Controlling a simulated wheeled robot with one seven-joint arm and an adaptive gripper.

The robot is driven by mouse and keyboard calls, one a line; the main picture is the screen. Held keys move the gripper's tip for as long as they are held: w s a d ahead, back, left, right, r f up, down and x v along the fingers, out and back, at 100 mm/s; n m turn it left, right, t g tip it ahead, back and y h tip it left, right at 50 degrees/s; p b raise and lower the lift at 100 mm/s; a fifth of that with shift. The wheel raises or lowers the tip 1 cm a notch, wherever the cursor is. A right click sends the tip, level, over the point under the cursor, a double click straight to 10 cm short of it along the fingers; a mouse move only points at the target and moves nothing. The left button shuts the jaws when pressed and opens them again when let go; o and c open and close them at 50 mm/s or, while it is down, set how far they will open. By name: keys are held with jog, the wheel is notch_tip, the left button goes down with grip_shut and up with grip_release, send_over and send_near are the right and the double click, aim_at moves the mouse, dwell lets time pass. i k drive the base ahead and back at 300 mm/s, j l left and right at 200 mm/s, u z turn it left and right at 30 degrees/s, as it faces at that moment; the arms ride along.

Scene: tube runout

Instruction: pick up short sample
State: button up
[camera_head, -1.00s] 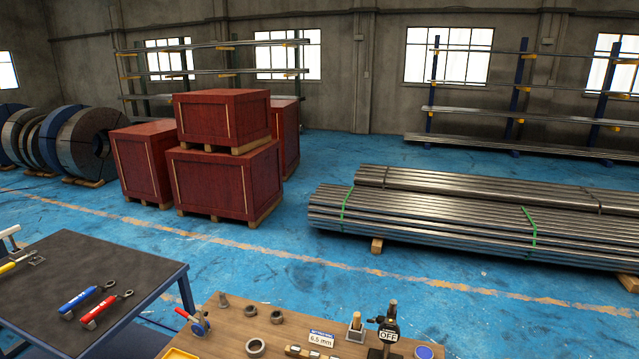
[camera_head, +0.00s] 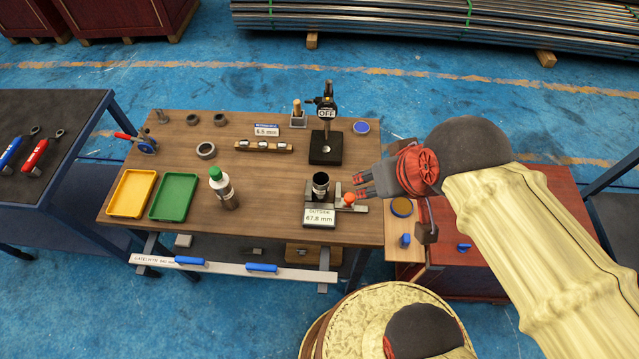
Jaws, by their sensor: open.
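Several short tube pieces are in view, and no label shows which one is the short sample. A dark upright tube piece (camera_head: 320,184) stands in the measuring fixture (camera_head: 327,222) marked "OUTSIDE 67.8 mm". A larger ring (camera_head: 206,150) lies on the wooden bench (camera_head: 270,185), with two smaller rings (camera_head: 192,118) (camera_head: 219,120) behind it. My gripper (camera_head: 361,184) comes in from the right, open and empty. Its fingers point left, at the right side of the upright tube piece and apart from it. An orange knob (camera_head: 349,198) is close under the fingers.
A dial gauge stand (camera_head: 326,148) is behind the fixture. A green-capped bottle (camera_head: 223,187), a yellow tray (camera_head: 131,194) and a green tray (camera_head: 174,197) are to the left. A block with several small pieces (camera_head: 263,147) is mid-bench. The bench's front centre is mostly clear.

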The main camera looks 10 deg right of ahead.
aim_at(321, 180)
jog(key=k+j+z, duration=0.2)
jog(key=j+z, duration=0.2)
jog(key=k+j+z, duration=0.6)
jog(key=z, duration=0.15)
jog(key=j, duration=0.1)
